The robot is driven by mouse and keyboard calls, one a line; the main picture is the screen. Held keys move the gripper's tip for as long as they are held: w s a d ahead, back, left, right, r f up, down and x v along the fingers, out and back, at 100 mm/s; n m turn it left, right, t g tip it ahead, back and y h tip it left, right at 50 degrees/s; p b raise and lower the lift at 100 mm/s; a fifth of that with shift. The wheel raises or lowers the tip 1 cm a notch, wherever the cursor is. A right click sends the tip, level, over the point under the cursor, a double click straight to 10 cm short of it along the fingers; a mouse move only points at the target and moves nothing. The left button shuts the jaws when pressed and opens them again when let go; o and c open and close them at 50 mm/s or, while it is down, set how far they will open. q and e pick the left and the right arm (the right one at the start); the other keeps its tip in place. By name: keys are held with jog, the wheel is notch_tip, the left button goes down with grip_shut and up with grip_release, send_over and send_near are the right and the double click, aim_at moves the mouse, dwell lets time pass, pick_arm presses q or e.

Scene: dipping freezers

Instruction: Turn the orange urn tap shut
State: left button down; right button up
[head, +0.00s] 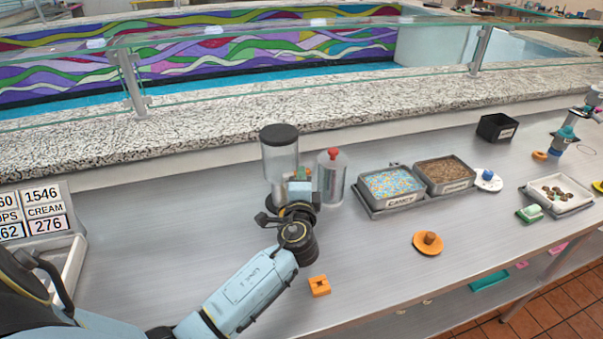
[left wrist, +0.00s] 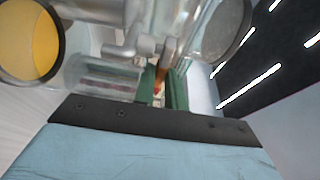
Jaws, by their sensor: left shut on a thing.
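A clear urn with a black lid (head: 280,150) stands at the back of the metal counter. A clear cylinder with a red knob (head: 332,178) stands to its right. In the left wrist view the fingers (left wrist: 162,90) are shut on a narrow orange piece (left wrist: 158,78), which looks like the urn tap's handle. Silvery pipe-like parts (left wrist: 140,47) and clear cylinders are close around the fingers. My gripper and wrist hide the urn's lower part and most of the tap. My right gripper is not in view.
Two topping bins, one marked candy (head: 391,186), stand right of the cylinder. An orange disc with a brown knob (head: 428,242) and an orange block (head: 319,286) lie on the counter. A price board (head: 35,212) is at left. The front middle counter is mostly clear.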

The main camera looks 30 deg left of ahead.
pick_arm(q)
jog(key=shift+s+m+t+h, duration=0.15)
jog(key=shift+m+t+h, duration=0.3)
jog(key=shift+h, duration=0.25)
jog(key=c, duration=1.4)
grip_release()
jog(key=shift+c, duration=0.2)
jog(key=b+v, duration=0.1)
jog(key=v, duration=1.2)
jog(key=shift+s+d, duration=0.2)
